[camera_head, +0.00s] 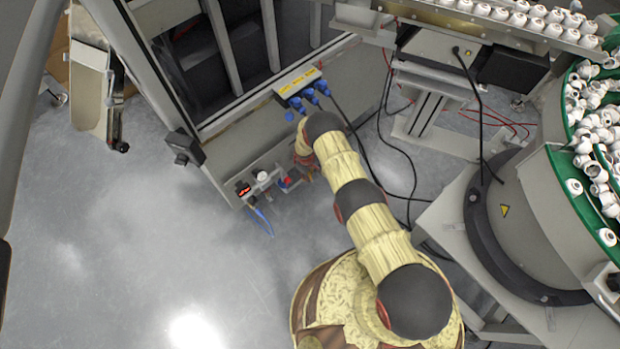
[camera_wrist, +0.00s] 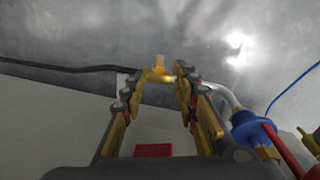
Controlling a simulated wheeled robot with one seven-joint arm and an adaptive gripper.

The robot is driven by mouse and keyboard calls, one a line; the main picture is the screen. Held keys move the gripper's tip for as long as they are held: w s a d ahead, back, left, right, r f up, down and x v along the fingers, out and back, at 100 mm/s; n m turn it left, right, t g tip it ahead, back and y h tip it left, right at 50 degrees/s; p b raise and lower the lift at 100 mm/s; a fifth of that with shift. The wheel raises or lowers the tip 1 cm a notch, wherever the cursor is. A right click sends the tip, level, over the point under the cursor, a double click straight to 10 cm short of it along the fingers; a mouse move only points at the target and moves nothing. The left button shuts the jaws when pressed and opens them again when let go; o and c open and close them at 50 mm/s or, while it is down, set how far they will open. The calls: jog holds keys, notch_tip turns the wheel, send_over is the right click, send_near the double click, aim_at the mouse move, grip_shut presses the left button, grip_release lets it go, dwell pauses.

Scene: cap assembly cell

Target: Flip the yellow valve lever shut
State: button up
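In the wrist view, a small yellow piece (camera_wrist: 158,72), which looks like the valve lever, shows just beyond and between my fingertips. A bright metal part sits close to its right. My gripper (camera_wrist: 155,92) has its two fingers apart, with a clear gap between them. I cannot tell whether either fingertip touches the yellow piece. In the head view, my gripper (camera_head: 307,172) is low beside the air-fitting assembly at the machine's base, and the lever cannot be made out there.
A blue and red fitting (camera_wrist: 252,130) is close to my right finger. A red digital display (camera_head: 243,188), a white round cap (camera_head: 262,176) and a blue hose (camera_head: 264,222) are left of my gripper. A blue-plugged connector block (camera_head: 298,84) and black cables (camera_head: 365,140) are near my arm. Left floor is open.

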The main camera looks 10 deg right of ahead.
jog(key=shift+w+d+f+b, duration=0.15)
jog(key=shift+f+b, duration=0.45)
jog(key=shift+f, duration=0.8)
jog(key=shift+w+d+f+b, duration=0.15)
jog(key=shift+f+b, duration=0.4)
jog(key=shift+f, duration=0.8)
jog(key=shift+c, duration=1.2)
grip_shut()
